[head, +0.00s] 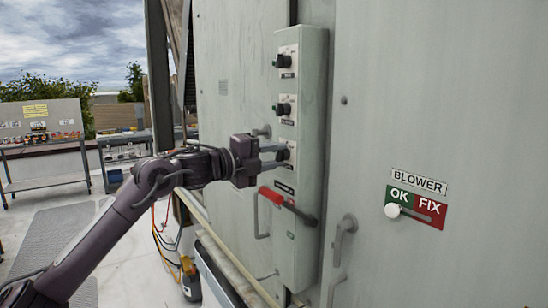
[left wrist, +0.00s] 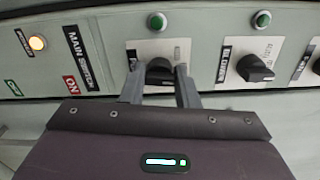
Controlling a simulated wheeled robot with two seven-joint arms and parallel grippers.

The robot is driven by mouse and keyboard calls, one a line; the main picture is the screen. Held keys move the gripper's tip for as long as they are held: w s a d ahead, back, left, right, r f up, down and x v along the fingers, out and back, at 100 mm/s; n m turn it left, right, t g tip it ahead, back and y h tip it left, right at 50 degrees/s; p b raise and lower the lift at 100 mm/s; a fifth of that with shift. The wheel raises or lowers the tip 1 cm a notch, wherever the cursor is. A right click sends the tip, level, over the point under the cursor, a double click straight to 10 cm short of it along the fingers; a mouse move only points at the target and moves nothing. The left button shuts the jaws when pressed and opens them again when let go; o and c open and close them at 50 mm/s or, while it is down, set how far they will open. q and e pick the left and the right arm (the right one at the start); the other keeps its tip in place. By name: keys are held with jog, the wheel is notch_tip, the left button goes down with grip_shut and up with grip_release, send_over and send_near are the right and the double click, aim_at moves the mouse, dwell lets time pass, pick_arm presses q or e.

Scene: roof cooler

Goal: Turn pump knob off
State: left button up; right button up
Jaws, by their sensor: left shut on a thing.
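The pump knob (left wrist: 159,71) is a black rotary knob on a white plate, on the grey-green control box (head: 312,160). Its label is mostly hidden behind a finger. My left gripper (head: 282,157) reaches the lowest of the three knobs in the head view. In the left wrist view its two fingers (left wrist: 160,88) are shut on the knob, one on each side. The knob's pointer direction cannot be told. A green indicator (left wrist: 157,21) sits beside the knob's plate. My right gripper is not in view.
The blower knob (left wrist: 254,68) is beside the pump knob. A red-handled main switch lever (head: 275,198) sits just below my gripper. A door handle (head: 343,236) and a BLOWER OK/FIX sign (head: 417,206) are to the right. Workbenches (head: 45,150) stand far left.

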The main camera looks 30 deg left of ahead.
pick_arm(q)
jog(key=shift+n, duration=0.7)
jog(key=o, duration=1)
jog(key=shift+c, duration=0.2)
jog(key=b+v, duration=0.7)
jog(key=shift+s+a+b, duration=0.2)
jog(key=shift+s+b, duration=0.15)
